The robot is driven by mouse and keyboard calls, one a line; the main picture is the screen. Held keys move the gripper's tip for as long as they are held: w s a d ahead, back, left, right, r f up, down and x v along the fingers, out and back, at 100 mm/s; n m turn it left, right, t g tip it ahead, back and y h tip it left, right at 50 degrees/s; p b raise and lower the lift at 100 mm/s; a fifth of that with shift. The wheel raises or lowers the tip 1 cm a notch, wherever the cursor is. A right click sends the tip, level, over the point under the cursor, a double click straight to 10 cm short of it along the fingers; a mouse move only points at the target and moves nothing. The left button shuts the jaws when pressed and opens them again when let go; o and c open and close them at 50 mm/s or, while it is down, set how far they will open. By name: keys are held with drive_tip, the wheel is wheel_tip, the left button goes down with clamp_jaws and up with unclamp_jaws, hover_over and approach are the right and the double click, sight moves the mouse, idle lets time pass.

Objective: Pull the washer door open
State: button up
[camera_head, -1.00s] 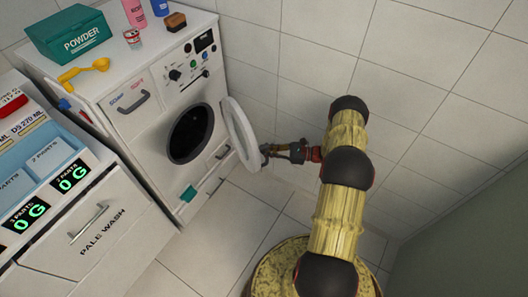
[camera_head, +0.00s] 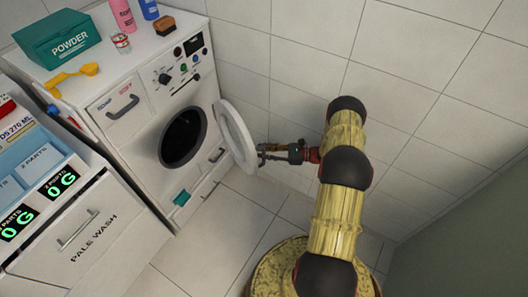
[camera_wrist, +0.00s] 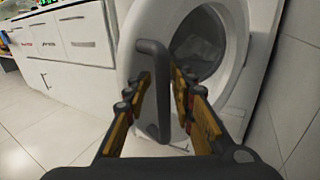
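The white washer (camera_head: 160,110) has a round dark drum opening (camera_head: 184,137). Its round door (camera_head: 236,136) stands swung wide open to the right, well away from the opening. In the wrist view the door's ring (camera_wrist: 133,30) fills the middle, with its grey bar handle (camera_wrist: 154,100) upright in front. My gripper (camera_head: 264,151) is at the door's outer side. In the wrist view my gripper (camera_wrist: 161,78) has its fingers spread on either side of the handle, with gaps visible, so it looks open around the bar rather than clamped.
A green powder box (camera_head: 66,38), a yellow scoop (camera_head: 72,78), a can (camera_head: 121,43), bottles and a brown block (camera_head: 165,24) stand on the washer. The pale-wash cabinet (camera_head: 95,230) is at left. A tiled wall (camera_head: 300,60) is close at right; floor (camera_head: 215,215) in front is clear.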

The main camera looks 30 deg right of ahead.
drive_tip(key=shift+w, duration=0.15)
drive_tip(key=v, duration=0.7)
drive_tip(key=shift+d, duration=0.25)
